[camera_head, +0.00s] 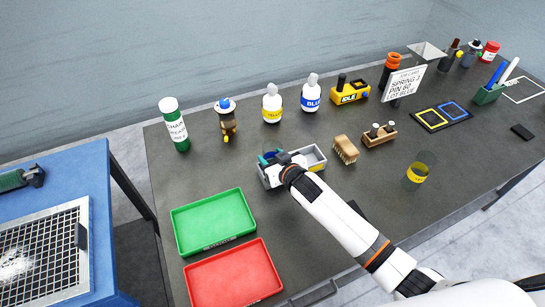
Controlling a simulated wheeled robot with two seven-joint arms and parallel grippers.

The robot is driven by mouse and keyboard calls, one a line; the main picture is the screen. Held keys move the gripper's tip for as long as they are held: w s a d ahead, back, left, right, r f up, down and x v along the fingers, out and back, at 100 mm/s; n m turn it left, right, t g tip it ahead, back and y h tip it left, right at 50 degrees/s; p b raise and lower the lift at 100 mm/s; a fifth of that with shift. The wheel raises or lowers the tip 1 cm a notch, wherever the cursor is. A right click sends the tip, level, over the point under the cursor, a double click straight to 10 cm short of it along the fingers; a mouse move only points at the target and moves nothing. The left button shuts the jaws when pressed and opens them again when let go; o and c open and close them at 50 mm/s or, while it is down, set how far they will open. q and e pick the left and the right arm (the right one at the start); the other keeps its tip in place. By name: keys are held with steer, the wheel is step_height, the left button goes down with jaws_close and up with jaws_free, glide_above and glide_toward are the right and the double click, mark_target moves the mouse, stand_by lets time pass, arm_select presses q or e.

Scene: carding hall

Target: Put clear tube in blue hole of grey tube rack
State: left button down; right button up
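The grey tube rack (316,153) is a light grey box near the middle of the dark table. A round teal-blue part (268,152) shows at its left end; I cannot tell whether it is the blue hole or a tube there. My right gripper (280,157) is over the left half of the rack and hides much of it. Its fingers are too small and covered to tell open from shut. A see-through cylinder with a yellow band (416,174) stands to the right; I cannot tell if it is the clear tube. My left gripper is out of view.
A green tray (213,220) and a red tray (234,276) lie at the front left. A brush (345,149) and a wooden holder (380,137) are right of the rack. Several bottles, including a yellow-labelled one (272,104), stand behind. Bare table lies right of my arm.

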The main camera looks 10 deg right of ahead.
steer(key=o, duration=1)
steer(key=shift+f, duration=0.1)
steer(key=b+v, duration=0.1)
steer(key=v, duration=1.1)
